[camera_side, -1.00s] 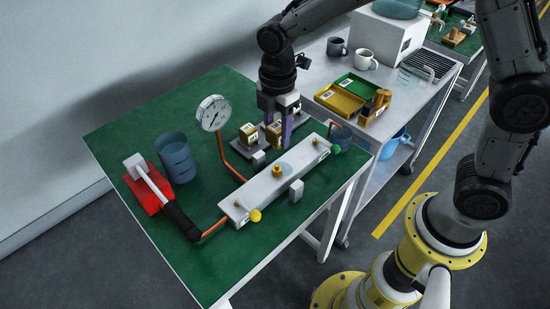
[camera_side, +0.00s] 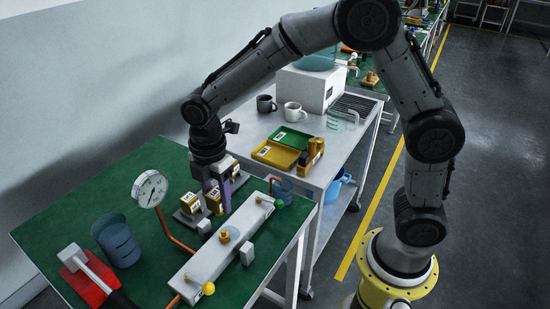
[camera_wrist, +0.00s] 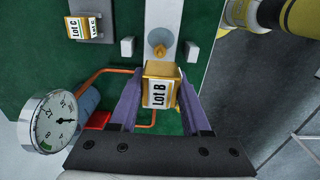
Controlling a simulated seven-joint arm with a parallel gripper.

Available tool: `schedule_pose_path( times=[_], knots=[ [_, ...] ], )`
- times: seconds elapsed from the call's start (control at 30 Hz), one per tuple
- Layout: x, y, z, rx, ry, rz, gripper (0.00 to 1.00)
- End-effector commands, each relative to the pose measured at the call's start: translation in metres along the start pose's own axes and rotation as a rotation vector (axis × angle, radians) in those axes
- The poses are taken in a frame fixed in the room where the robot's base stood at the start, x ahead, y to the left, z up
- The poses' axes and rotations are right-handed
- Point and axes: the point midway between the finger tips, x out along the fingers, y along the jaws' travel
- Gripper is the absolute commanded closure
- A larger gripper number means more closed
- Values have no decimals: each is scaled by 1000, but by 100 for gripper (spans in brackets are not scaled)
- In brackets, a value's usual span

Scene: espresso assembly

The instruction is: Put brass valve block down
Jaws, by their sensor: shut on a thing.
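In the wrist view my gripper (camera_wrist: 160,105) is shut on a brass valve block (camera_wrist: 159,87) with a white "Lot B" label, held between purple fingers. In the side view my gripper (camera_side: 221,200) points down behind the long pale manifold bar (camera_side: 209,262), and the held block (camera_side: 213,200) shows beside the purple finger. Another brass block (camera_side: 190,203) stands to its left on a grey stand; in the wrist view a "Lot C" block (camera_wrist: 83,27) sits on a stand. The underside of the held block is hidden, so I cannot tell whether it touches anything.
The pressure gauge (camera_side: 149,188) stands on a copper pipe left of my gripper. A blue-grey canister (camera_side: 118,243) and a red-based lever (camera_side: 86,281) are further left. The side table holds yellow (camera_side: 275,155) and green (camera_side: 291,137) trays. Green mat is bare toward the back left.

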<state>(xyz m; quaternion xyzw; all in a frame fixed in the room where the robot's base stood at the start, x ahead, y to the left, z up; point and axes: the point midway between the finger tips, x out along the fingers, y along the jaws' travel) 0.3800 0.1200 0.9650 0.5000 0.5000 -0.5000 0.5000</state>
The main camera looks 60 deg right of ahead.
Motion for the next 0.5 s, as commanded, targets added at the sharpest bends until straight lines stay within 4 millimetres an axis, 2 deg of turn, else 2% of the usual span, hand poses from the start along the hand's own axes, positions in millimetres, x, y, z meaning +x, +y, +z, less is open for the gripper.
schedule_pose_path(
  times=[0.33,0.43,0.5],
  knots=[
    [-1,2,0,-9,1,3,100],
    [0,7,16,27,0,2,100],
    [0,12,35,72,0,3,100]
  ],
)
